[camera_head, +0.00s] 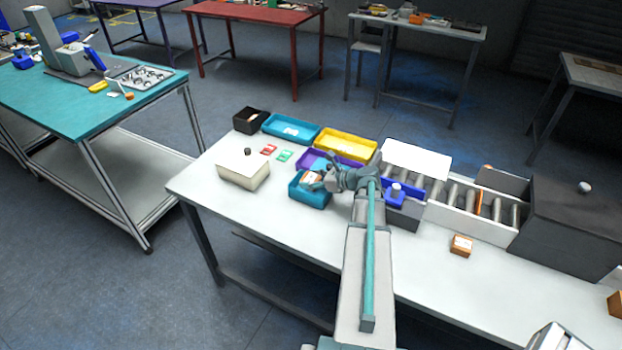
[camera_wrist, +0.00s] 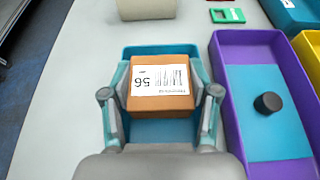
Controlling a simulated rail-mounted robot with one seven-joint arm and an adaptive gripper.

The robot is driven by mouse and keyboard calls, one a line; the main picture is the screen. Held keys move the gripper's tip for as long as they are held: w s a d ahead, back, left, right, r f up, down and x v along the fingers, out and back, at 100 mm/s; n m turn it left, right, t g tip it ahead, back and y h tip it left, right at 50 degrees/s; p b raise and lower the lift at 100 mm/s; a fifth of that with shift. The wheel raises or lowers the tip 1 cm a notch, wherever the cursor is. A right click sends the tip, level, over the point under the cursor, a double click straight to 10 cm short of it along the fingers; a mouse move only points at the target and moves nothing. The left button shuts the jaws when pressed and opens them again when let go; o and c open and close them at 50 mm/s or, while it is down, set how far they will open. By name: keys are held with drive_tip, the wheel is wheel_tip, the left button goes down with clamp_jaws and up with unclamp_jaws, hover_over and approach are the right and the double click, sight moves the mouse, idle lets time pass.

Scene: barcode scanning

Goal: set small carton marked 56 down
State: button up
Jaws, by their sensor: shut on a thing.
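The small carton marked 56 (camera_wrist: 160,88) is an orange-brown box with a white label on its top face. It sits between the two fingers of my gripper (camera_wrist: 162,105), which is shut on it. In the wrist view the carton is over a teal tray (camera_wrist: 160,132). I cannot tell whether it touches the tray floor. In the head view my gripper (camera_head: 322,179) and the carton (camera_head: 309,178) are at the teal tray (camera_head: 312,198) near the table's middle.
A purple tray (camera_wrist: 226,70) with a dark round knob stands close right of the teal tray. A yellow tray (camera_head: 345,145), another teal tray (camera_head: 290,128) and a cream box (camera_head: 243,178) are around. A roller conveyor (camera_head: 460,197) lies right, with another small carton (camera_head: 461,245) in front.

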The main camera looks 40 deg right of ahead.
drive_tip(key=o, duration=1.3)
drive_tip(key=shift+r, duration=0.5)
drive_tip(key=b+v, duration=0.3)
drive_tip(key=v, duration=0.9)
drive_tip(key=shift+r, duration=0.1)
drive_tip(key=shift+r, duration=0.1)
